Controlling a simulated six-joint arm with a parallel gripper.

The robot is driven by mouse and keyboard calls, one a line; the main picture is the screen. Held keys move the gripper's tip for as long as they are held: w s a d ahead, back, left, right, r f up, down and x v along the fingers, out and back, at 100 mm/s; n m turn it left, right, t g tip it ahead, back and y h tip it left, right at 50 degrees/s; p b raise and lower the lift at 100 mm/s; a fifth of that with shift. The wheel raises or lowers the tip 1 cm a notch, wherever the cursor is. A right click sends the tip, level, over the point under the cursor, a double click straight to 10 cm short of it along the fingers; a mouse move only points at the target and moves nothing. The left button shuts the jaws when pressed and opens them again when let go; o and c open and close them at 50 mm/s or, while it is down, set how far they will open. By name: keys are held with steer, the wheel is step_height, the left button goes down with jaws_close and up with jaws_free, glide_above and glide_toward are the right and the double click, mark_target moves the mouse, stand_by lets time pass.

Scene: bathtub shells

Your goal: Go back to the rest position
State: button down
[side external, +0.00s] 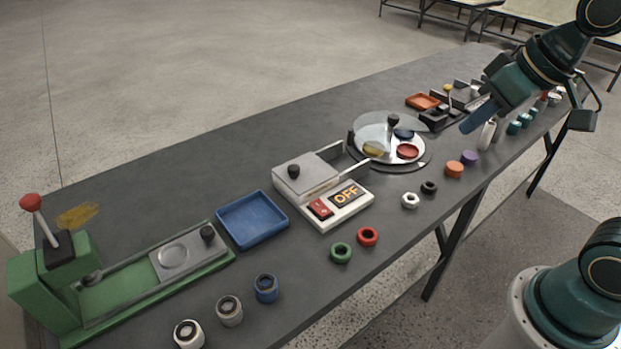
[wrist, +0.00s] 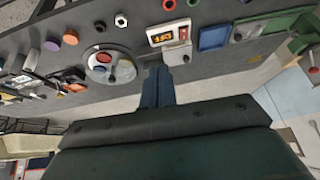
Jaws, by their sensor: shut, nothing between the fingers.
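My gripper (side external: 478,114) is at the upper right in the side external view, raised over the far part of the table. Its blue fingers are shut with nothing between them. In the wrist view the shut fingers (wrist: 157,88) point up toward the table from the dark gripper body. No object touches the fingers that I can see.
The long dark table (side external: 130,175) holds a green lever press (side external: 60,285), a blue tray (side external: 252,219), a white device reading OFF (side external: 335,205), a round dish station (side external: 365,150) and an orange tray (side external: 422,101). Several small rings and caps line the front edge.

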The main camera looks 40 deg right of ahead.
steer(key=s, duration=0.7)
steer(key=shift+s+d+f+h, duration=0.15)
steer(key=shift+d+h, duration=0.15)
steer(key=shift+d, duration=0.1)
